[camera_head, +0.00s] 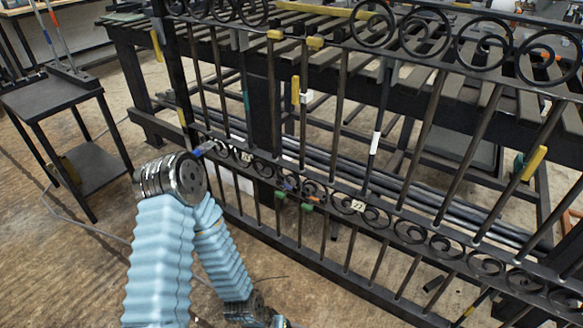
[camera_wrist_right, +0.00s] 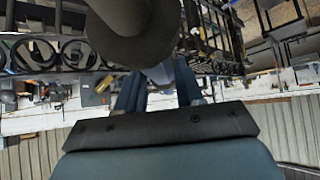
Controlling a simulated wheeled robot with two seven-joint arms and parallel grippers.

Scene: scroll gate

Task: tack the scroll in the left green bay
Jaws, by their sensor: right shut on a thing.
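My right gripper (camera_wrist_right: 158,88) shows in the right wrist view with two dark blue fingers. It is shut on a dark rounded piece (camera_wrist_right: 135,18), seen very close, which I take to be the scroll; its full shape is cut off at the top. In the head view the black gate (camera_head: 225,192) has a row of curled scrolls across its middle. Two green marks (camera_head: 279,195) (camera_head: 306,208) hang under that row, near the middle. Pale number labels (camera_head: 246,157) (camera_head: 357,206) sit on the row. My left gripper is not in view.
A light blue sleeved arm of mine stands in front of the gate's left part and hides some of it. A slatted bench (camera_head: 285,28) stands behind the gate. A small dark table (camera_head: 52,103) is at the left. The floor at lower left is mostly clear.

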